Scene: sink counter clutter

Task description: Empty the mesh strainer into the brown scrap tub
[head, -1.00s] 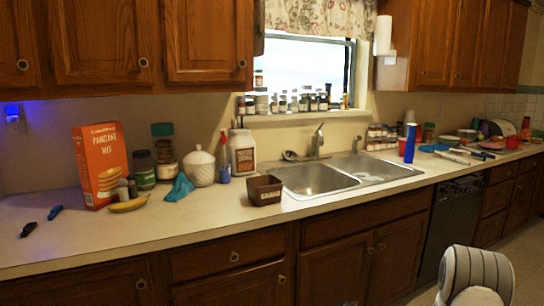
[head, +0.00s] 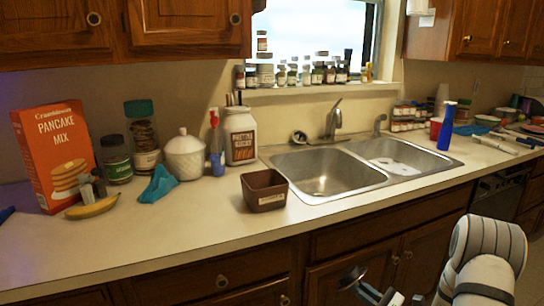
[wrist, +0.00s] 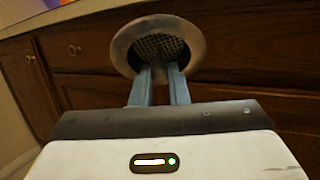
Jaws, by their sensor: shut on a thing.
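The brown scrap tub (head: 265,201), a small square open-topped container with a label on its front, stands upright on the counter left of the sink. My gripper (wrist: 160,72) is shut on the mesh strainer (wrist: 157,46), a round metal rim with dark mesh. In the head view the strainer (head: 352,278) shows small and low, below the counter's front edge and in front of the cabinets, to the right of the tub and well apart from it. I cannot tell what lies in the strainer; my fingers hide its near side.
The double sink (head: 320,180) is right of the tub. A blue bottle (head: 447,127) stands beyond it. A teal cloth (head: 158,184), banana (head: 92,207), white crock (head: 184,157) and pancake mix box (head: 55,155) are to the left. Counter in front of the tub is clear.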

